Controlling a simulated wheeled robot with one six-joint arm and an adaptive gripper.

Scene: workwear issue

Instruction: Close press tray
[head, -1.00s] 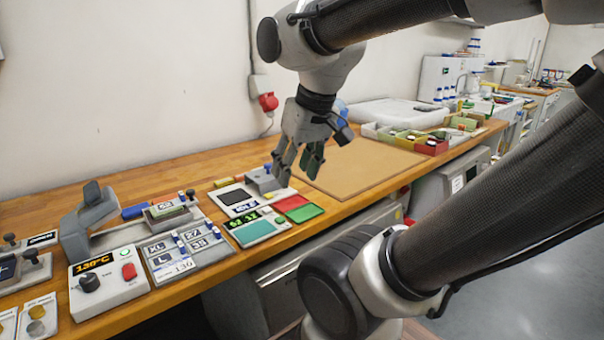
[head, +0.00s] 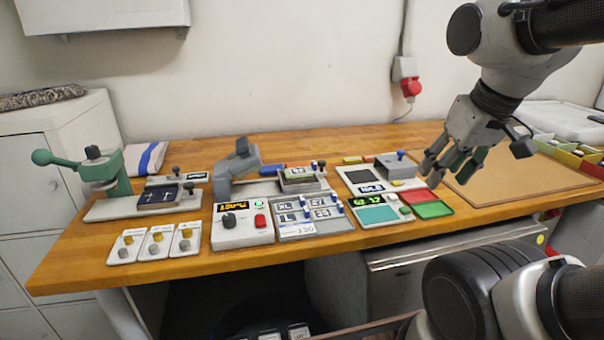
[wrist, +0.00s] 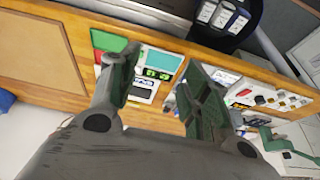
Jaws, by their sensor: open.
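Two presses stand on the wooden bench in the head view. The green lever press (head: 105,172) at the left has a grey base; beside its head a tray (head: 172,182) with a black knob carries a dark blue piece (head: 158,197). The grey press (head: 238,165) in the middle has a tray (head: 302,184) with a black knob to its right, out from under the head. I cannot tell which tray is meant. My gripper (head: 447,172) is open and empty above the bench, right of both presses. Its spread fingers (wrist: 162,82) fill the wrist view's middle.
A control box (head: 242,224) with a knob and red button stands before the grey press, beside a label board (head: 310,220). A unit with a teal pad (head: 377,214) and red and green trays (head: 433,209) lie below my gripper. A brown mat (head: 520,182) leaves free room at right.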

